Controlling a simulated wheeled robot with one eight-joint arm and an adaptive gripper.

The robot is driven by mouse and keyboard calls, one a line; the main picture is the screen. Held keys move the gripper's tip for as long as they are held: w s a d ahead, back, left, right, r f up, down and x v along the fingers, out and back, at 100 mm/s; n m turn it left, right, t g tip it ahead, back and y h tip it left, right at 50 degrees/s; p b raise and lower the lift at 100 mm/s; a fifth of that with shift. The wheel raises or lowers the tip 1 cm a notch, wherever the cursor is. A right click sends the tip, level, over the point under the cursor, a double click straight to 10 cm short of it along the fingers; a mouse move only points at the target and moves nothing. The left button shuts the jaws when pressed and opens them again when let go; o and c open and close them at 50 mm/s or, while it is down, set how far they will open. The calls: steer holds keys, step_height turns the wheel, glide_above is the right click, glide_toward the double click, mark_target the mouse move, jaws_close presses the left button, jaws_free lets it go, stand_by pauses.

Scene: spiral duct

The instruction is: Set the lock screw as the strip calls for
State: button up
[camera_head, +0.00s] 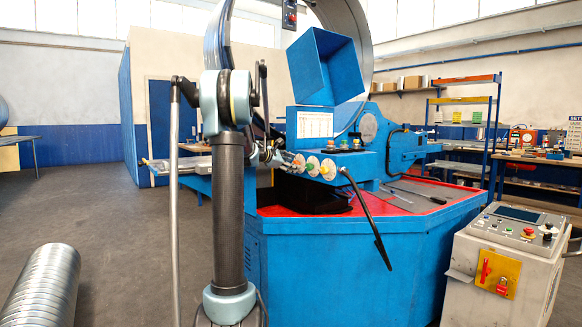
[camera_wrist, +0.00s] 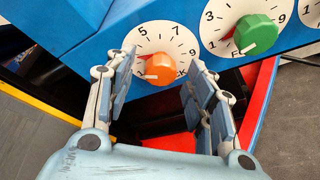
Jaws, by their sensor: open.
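In the wrist view an orange knob (camera_wrist: 160,69) sits on a white round dial (camera_wrist: 148,38) with odd numbers around it. A letter K shows at its lower right edge; the rest of that label is hidden. My gripper (camera_wrist: 157,75) is open, its two fingers either side of the orange knob in the picture; I cannot tell if they touch it. A green knob (camera_wrist: 255,34) on a like dial is to the right. In the head view my gripper (camera_head: 272,154) is at the left end of the dial row (camera_head: 313,166). A white printed sheet (camera_head: 315,124) is above, too small to read.
The blue machine (camera_head: 350,260) has a red-topped bed (camera_head: 425,199) with thin tools on it. A control cabinet (camera_head: 505,262) stands right, and a spiral duct (camera_head: 45,287) lies on the floor left.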

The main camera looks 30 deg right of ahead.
steer(key=shift+d+f, duration=0.1)
steer(key=shift+d, duration=0.2)
steer(key=shift+c, duration=0.5)
steer(key=c, duration=1)
steer(key=shift+o, duration=0.2)
steer(key=shift+m, duration=0.3)
steer(key=shift+t, duration=0.3)
steer(key=o, duration=1.1)
steer(key=shift+c, duration=0.2)
